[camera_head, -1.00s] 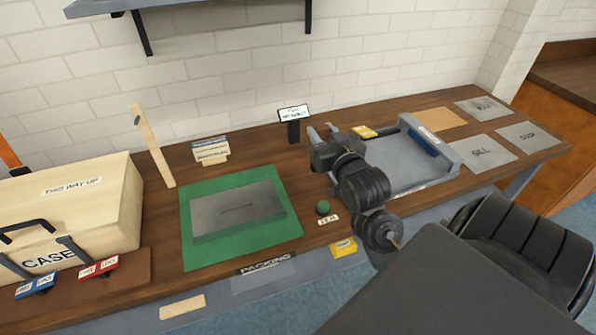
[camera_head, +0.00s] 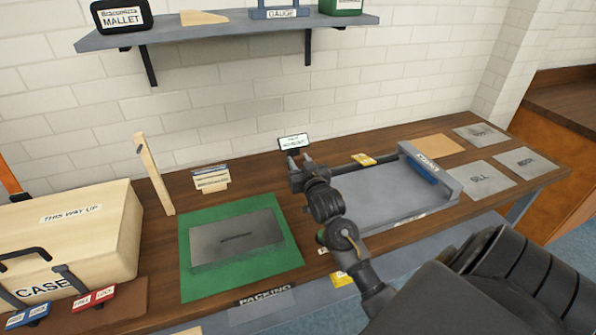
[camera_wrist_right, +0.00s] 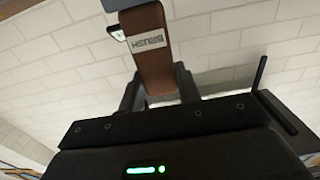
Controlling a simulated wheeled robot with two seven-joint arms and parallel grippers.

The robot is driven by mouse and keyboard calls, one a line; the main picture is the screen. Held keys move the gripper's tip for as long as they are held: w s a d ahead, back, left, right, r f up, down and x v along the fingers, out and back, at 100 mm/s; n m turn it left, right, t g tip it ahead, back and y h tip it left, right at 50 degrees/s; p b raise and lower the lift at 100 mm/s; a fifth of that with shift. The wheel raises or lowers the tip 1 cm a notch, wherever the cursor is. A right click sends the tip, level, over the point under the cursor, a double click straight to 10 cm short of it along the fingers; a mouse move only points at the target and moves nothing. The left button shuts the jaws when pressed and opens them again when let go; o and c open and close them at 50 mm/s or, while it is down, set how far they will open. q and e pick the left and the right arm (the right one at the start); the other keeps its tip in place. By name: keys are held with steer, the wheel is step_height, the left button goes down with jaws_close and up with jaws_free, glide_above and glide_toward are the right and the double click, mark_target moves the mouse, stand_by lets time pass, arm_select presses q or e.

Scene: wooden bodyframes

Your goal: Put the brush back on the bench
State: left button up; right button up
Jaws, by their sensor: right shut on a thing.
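In the wrist view, the brush (camera_wrist_right: 148,45) is a brown handle with a white label reading BRUSH, seen mirrored or upside down. My right gripper (camera_wrist_right: 157,82) is shut on it, with a dark finger on each side. In the head view, my right gripper (camera_head: 296,162) is over the wooden bench (camera_head: 162,238), just right of the green mat (camera_head: 188,272) and in front of a small sign (camera_head: 293,142). I cannot make out the brush in the head view. My left gripper is not in view.
A grey plate (camera_head: 238,240) lies on the green mat. A grey tray with a blue handle (camera_head: 375,195) is right of my gripper. A wooden case (camera_head: 75,230) stands at left. A shelf (camera_head: 225,30) holding a mallet box (camera_head: 122,16) hangs above.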

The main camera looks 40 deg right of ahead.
steer(key=shift+w+f, duration=0.15)
step_height(320, 180, down, 3)
steer(key=shift+w+p, duration=0.15)
steer(key=shift+p, duration=0.35)
steer(key=shift+f, duration=0.15)
steer(key=shift+f, duration=0.2)
steer(key=o, duration=1)
steer(key=shift+c, duration=0.2)
